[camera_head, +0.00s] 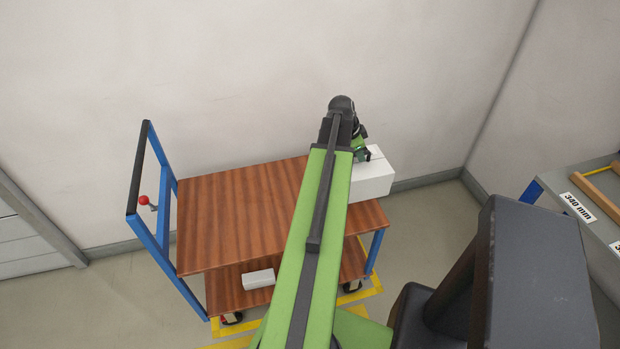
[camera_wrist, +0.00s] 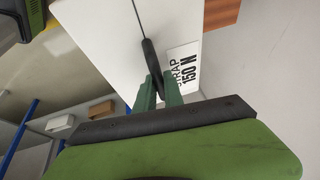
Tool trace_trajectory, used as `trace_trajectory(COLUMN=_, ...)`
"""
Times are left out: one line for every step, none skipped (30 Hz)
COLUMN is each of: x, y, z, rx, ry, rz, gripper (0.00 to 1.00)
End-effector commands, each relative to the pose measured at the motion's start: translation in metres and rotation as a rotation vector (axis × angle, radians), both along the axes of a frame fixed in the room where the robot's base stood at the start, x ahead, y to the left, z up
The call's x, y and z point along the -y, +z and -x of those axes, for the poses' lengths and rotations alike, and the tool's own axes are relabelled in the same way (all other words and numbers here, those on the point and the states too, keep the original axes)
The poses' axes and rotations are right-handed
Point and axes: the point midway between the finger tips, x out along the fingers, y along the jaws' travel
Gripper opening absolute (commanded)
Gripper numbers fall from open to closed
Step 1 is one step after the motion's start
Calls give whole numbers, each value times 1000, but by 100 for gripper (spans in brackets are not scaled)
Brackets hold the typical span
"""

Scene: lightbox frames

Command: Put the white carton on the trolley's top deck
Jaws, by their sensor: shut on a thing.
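The white carton (camera_head: 372,178) is at the back right end of the trolley's top deck (camera_head: 235,215), a brown wooden board. Its lower edge overlaps the deck's right end in the picture; I cannot tell whether it rests there or hangs just above. My gripper (camera_head: 360,152) is at the carton's top, partly hidden by my green arm. In the wrist view the green fingers (camera_wrist: 158,88) are shut on a dark strap piece on the carton (camera_wrist: 105,45), beside a label reading "150 N". A bit of brown wood (camera_wrist: 220,10) shows beyond the carton.
The trolley's blue frame with a dark handle bar (camera_head: 139,168) stands at the left, with a red knob (camera_head: 144,200). A small white box (camera_head: 258,279) lies on the lower deck. A grey bench (camera_head: 600,215) labelled "340 mm" is at right. The top deck's left part is bare.

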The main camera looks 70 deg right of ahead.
Motion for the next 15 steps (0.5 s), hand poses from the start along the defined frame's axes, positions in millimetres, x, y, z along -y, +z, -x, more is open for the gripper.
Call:
trace_trajectory(x=0, y=-2, z=-2, rx=-1, ry=1, rz=1, gripper=0)
trace_trajectory(x=0, y=-4, z=-4, rx=-1, ry=1, rz=1, gripper=0)
trace_trajectory(x=-1, y=-7, z=-7, rx=0, ry=2, rz=0, gripper=0)
trace_trajectory(x=-1, y=-9, z=-10, rx=0, ry=2, rz=0, gripper=0)
trace_trajectory(x=-2, y=-12, z=-14, rx=0, ry=3, rz=0, gripper=0)
trace_trajectory(x=-3, y=-17, z=-21, rx=-1, ry=4, rz=0, gripper=0)
trace_trajectory(x=-3, y=-19, z=-25, rx=0, ry=3, rz=-1, gripper=0)
trace_trajectory(x=-4, y=-23, z=-30, rx=0, ry=3, rz=-1, gripper=0)
trace_trajectory(x=-5, y=-27, z=-36, rx=0, ry=5, rz=0, gripper=0)
trace_trajectory(x=-6, y=-31, z=-42, rx=0, ry=5, rz=0, gripper=0)
trace_trajectory(x=-6, y=-34, z=-47, rx=1, ry=4, rz=0, gripper=0)
trace_trajectory(x=-7, y=-40, z=-55, rx=1, ry=5, rz=1, gripper=0)
trace_trajectory(x=-8, y=-43, z=-61, rx=0, ry=6, rz=1, gripper=0)
trace_trajectory(x=-9, y=-47, z=-67, rx=0, ry=4, rz=1, gripper=0)
trace_trajectory(x=-11, y=-53, z=-76, rx=-1, ry=5, rz=0, gripper=0)
